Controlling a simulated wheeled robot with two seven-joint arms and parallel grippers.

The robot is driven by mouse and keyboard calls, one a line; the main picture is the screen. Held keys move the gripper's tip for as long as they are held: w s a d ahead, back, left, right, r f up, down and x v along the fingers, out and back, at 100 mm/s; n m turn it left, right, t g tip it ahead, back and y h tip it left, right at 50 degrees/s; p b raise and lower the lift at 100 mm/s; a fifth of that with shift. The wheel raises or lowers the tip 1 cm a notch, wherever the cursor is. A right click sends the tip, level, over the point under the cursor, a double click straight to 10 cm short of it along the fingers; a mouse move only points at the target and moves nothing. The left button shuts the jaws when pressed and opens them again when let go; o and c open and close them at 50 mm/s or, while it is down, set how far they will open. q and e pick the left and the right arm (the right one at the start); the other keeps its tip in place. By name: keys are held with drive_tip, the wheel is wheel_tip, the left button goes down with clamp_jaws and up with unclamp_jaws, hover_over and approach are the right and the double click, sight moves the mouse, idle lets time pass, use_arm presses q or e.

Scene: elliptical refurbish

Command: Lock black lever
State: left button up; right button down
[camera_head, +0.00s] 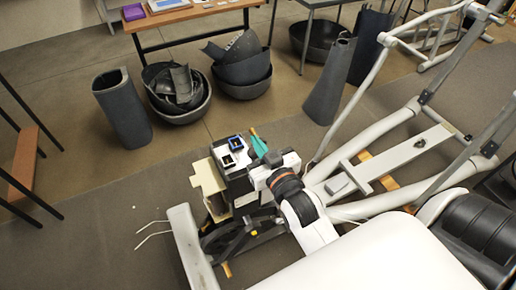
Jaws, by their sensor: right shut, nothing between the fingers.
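My right arm comes in from the lower right, with its white links and black ribbed wrist. My right gripper (261,162) is at its far end, beside a black and cream unit (208,182) on the elliptical frame. The gripper is shut and empty, and its fingers are mostly hidden. The unit has a blue-rimmed and a black-rimmed socket on top, and a teal piece (258,143) stands just behind it. I cannot clearly make out the black lever. A small black part (420,142) sits on the elliptical's grey beam, well right of the gripper. My left gripper is out of view.
The elliptical's pale tubes (372,118) run up to the right. Black bowls (243,70) and a tall dark bin (122,108) stand on the floor behind. A wooden table (190,14) is at the back. Thin white wires (152,228) stick out at left. The left floor is mostly clear.

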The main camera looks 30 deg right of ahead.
sight(256, 158)
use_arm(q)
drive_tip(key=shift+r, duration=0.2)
use_arm(e)
drive_tip(key=shift+w+f, duration=0.1)
drive_tip(key=shift+f, duration=1.85)
drive_tip(key=shift+f+b, duration=0.6)
drive_tip(key=shift+f, duration=0.95)
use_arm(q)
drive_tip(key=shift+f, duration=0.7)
